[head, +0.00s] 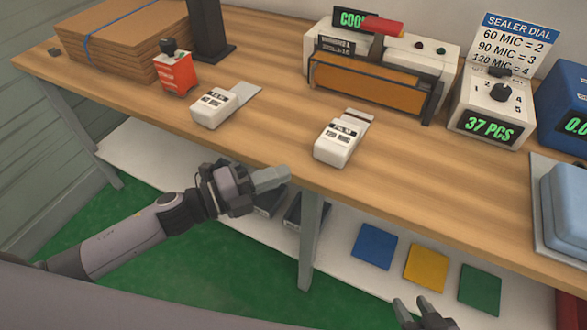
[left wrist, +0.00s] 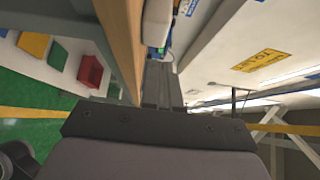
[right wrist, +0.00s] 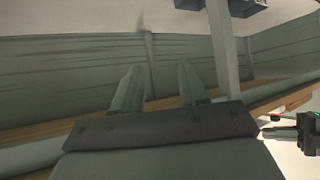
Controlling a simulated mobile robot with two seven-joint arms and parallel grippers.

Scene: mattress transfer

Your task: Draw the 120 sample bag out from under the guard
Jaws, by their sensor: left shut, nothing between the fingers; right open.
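The sealer (head: 378,58) stands at the back of the bench, with a brown-orange plate in a dark frame (head: 368,82) across its front. I cannot tell whether this plate is the guard. Two white blocks with dark-printed labels stand in front, a left block (head: 213,108) and a right block (head: 336,143). A thin grey sheet (head: 246,91) lies behind the left one. I cannot make out the 120 sample bag. My left gripper (head: 284,174) is shut and empty near the bench's front edge, left of the right block. My right gripper (head: 424,309) is open and empty, low in front of the bench.
A dial box (head: 492,108) reading 37 PCS and a blue display unit (head: 569,105) stand at the right. A tray (head: 541,220) holds pale blue items. Cardboard (head: 120,40) and an orange-red box (head: 176,75) stand left. Coloured squares (head: 426,266) lie on the lower shelf.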

